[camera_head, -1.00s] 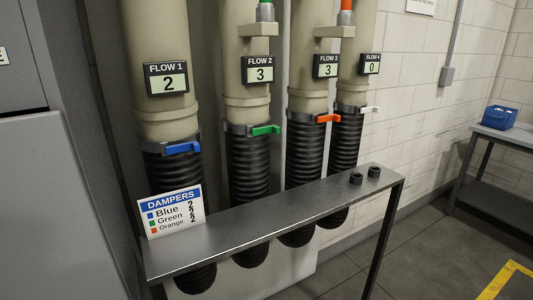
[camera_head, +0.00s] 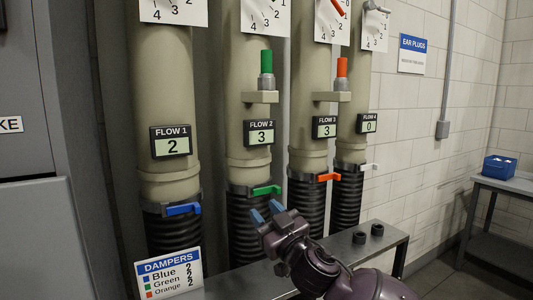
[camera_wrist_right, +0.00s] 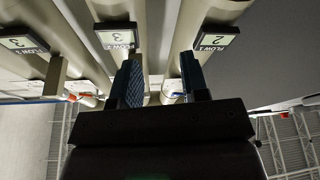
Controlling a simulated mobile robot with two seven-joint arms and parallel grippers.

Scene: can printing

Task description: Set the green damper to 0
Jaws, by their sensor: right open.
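I cannot make out the green lever there. My left gripper is not in view.
A side table bears a blue box (camera_head: 499,167).

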